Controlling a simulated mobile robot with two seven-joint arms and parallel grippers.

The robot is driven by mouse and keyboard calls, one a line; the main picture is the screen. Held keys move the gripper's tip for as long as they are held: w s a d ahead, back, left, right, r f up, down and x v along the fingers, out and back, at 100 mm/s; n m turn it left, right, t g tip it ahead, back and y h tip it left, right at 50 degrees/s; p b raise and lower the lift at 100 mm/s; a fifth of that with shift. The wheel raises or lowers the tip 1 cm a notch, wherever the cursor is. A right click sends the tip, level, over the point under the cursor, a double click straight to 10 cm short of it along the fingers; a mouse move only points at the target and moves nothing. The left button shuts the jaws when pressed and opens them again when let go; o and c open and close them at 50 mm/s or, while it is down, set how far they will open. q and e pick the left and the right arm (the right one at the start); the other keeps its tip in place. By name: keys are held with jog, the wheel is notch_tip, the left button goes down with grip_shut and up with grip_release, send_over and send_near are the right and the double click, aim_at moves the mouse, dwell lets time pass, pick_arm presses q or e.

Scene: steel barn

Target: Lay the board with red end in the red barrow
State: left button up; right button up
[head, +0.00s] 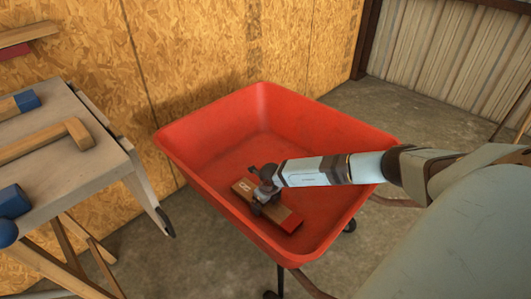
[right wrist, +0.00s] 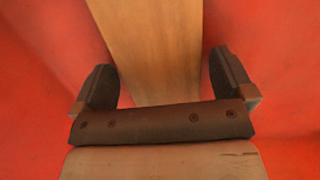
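The board with the red end (head: 285,217) lies in the red barrow (head: 205,165), slanting across its floor. It is bare wood with a pale mark near its left end and red at its right end. My right gripper (head: 264,198) is down in the barrow over the middle of the board and hides part of it. In the right wrist view the board (right wrist: 155,45) runs between the two spread fingers of my right gripper (right wrist: 162,85), with a gap on each side. My left gripper is not in view.
A grey-topped workbench (head: 70,165) stands at the left, with blue-ended wooden pieces (head: 15,202) and an L-shaped wooden piece (head: 45,140) on it. An OSB wall (head: 200,50) is behind the barrow. Concrete floor (head: 400,105) is clear at the back right.

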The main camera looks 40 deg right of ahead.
aim_at(269, 205)
jog(key=r+p, duration=0.1)
jog(key=r, duration=0.1)
jog(key=r+p, duration=0.1)
jog(key=r, duration=0.2)
jog(key=s+r+p, duration=0.1)
jog(key=r+p, duration=0.1)
jog(key=r, duration=0.1)
jog(key=shift+d+r, duration=0.1)
jog(key=shift+r, duration=0.1)
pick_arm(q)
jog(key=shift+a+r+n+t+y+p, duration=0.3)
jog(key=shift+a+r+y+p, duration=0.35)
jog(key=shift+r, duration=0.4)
pick_arm(e)
jog(key=shift+s+r, duration=0.2)
jog(key=shift+r, duration=0.75)
jog(key=shift+s+r, duration=0.2)
jog(key=shift+r, duration=0.75)
